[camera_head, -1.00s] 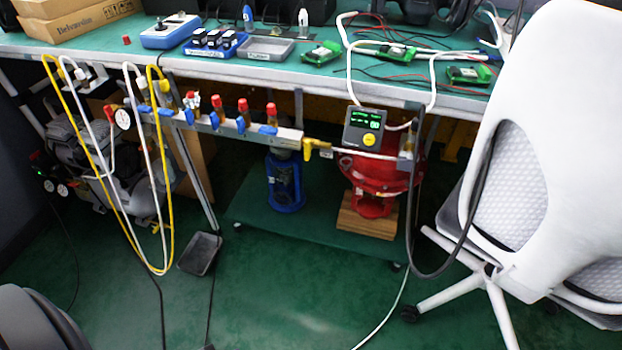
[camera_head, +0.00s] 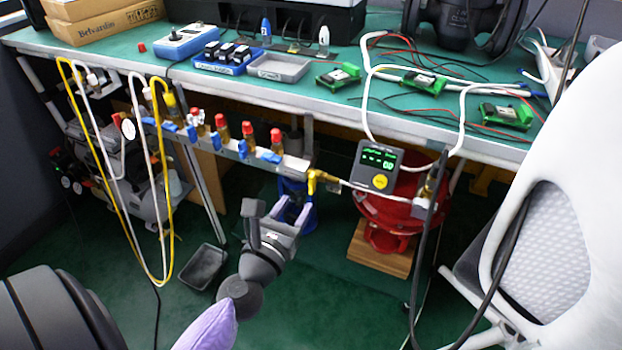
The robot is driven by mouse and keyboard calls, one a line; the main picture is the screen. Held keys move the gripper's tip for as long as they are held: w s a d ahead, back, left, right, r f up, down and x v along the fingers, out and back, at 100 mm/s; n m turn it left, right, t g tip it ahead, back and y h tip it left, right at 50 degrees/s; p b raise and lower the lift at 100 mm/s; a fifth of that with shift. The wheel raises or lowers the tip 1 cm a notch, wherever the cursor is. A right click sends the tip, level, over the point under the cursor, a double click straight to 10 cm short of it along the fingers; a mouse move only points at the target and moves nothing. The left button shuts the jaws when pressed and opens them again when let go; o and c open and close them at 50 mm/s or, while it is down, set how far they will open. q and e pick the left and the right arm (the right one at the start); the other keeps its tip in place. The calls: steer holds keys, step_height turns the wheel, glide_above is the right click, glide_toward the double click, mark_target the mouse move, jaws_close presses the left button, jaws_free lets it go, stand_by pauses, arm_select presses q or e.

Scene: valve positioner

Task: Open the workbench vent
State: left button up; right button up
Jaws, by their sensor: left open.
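A metal manifold rail (camera_head: 232,146) runs under the front edge of the workbench (camera_head: 330,104), with several red-capped brass fittings and blue valve handles. At its right end is a valve with a yellow handle (camera_head: 313,182), which may be the vent; no label is readable. Its handle points downward. My left gripper (camera_head: 284,212) is open and empty, below and slightly left of the yellow handle and apart from it in the picture. My right gripper is not in view.
A gauge box with a lit display (camera_head: 375,166) hangs right of the yellow valve. A red vessel (camera_head: 390,218) stands behind it. Yellow and white hoses (camera_head: 168,235) hang at left. A white chair (camera_head: 560,190) blocks the right side. Green boards (camera_head: 338,76) lie on the bench.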

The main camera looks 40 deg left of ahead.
mark_target(310, 183)
arm_select(q)
steer(key=x, duration=0.6)
steer(key=shift+w, duration=0.1)
jaws_close()
